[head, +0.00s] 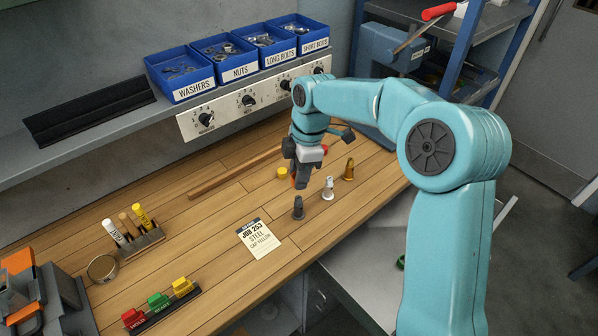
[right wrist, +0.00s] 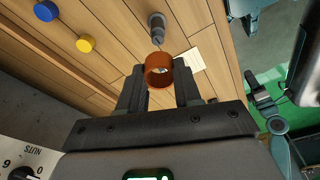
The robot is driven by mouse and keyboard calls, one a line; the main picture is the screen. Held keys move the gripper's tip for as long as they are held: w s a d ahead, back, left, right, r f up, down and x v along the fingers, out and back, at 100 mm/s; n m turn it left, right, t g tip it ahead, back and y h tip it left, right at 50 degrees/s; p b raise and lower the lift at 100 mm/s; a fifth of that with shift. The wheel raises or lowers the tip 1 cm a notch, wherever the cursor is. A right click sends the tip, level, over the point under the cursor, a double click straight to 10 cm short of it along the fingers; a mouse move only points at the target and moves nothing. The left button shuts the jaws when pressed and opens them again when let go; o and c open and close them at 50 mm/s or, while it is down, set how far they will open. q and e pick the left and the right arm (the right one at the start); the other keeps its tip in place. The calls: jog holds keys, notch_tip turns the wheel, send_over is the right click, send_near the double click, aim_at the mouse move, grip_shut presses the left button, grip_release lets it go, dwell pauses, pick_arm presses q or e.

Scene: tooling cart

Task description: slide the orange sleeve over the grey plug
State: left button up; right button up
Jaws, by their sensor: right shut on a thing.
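The orange sleeve (right wrist: 157,82) is an open ring held between the fingertips of my right gripper (head: 299,178). In the right wrist view the gripper (right wrist: 160,84) is shut on it. In the head view only an orange sliver of the sleeve (head: 293,178) shows beside the dark fingers. The grey plug (head: 298,208) stands upright on the wooden bench, just in front of and below the gripper. In the right wrist view the grey plug (right wrist: 157,24) is beyond the sleeve, and the two look apart. My left gripper does not show.
A white plug (head: 328,189) and a brass plug (head: 348,170) stand to the right of the grey one. A yellow cap (head: 282,172) lies behind. A job card (head: 259,239) lies in front.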

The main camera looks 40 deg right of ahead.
aim_at(298, 198)
jog(key=shift+w+d+f, duration=0.1)
jog(key=shift+w+f, duration=0.05)
jog(key=shift+f, duration=0.15)
jog(key=shift+f+b, duration=0.2)
jog(key=shift+b, duration=0.15)
jog(key=shift+s+f+b, duration=0.2)
jog(key=shift+f+b, duration=0.35)
jog(key=shift+f, duration=0.05)
jog(key=shift+f+b, duration=0.65)
jog(key=shift+f, duration=0.15)
jog(key=shift+w+f+b, duration=0.15)
jog(key=shift+f+b, duration=0.15)
jog(key=shift+f, duration=0.15)
jog(key=shift+r, duration=0.1)
jog(key=shift+f, duration=0.6)
jog(key=shift+f+b, duration=0.55)
jog(key=shift+b, duration=0.05)
